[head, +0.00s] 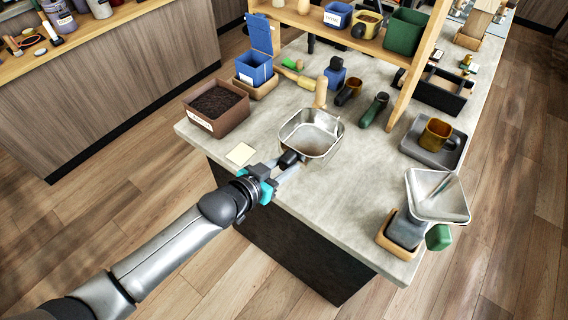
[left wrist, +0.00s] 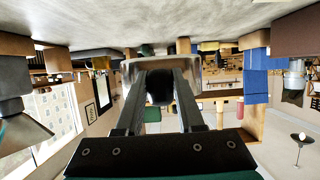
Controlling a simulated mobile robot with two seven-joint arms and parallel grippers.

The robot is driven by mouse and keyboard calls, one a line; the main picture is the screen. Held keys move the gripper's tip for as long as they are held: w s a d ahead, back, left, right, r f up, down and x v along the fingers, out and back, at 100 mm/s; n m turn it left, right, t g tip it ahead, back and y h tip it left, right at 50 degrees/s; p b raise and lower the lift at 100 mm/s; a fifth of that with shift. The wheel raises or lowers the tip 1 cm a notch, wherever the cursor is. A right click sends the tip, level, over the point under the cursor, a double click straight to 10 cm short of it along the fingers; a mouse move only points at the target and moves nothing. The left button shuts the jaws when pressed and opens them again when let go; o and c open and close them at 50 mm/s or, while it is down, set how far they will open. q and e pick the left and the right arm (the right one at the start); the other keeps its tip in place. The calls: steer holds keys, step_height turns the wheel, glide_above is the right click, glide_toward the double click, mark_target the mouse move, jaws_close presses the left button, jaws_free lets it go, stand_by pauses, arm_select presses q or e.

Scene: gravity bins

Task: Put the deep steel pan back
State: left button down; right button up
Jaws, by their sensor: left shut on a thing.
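The deep steel pan (head: 311,137) is a silver, square-mouthed pan with a short black handle (head: 289,158). It is at the near left part of the grey counter, open side up. My left gripper (head: 291,161) is shut on its black handle, from the front left. In the left wrist view, which is upside down, the handle (left wrist: 160,88) sits between the two fingers and the pan's steel wall (left wrist: 129,72) shows behind them. I cannot tell whether the pan's bottom touches the counter. My right gripper is not in view.
A brown bin of dark grains (head: 216,106) and a pale card (head: 240,154) lie left of the pan. A blue bin (head: 254,69) stands behind. At right, a steel scoop pan (head: 438,195) sits on a scale. The counter's middle front is clear.

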mark_target(283, 190)
arm_select(q)
steer(key=shift+f+b, duration=2.1)
steer(key=shift+f, duration=0.85)
steer(key=shift+f+b, duration=0.45)
steer(key=shift+f, duration=0.1)
steer(key=shift+c, duration=2.2)
jaws_free()
steer(key=p+v, duration=0.3)
steer(key=v, duration=1.2)
steer(key=shift+s, duration=0.15)
steer(key=shift+a+f, duration=0.1)
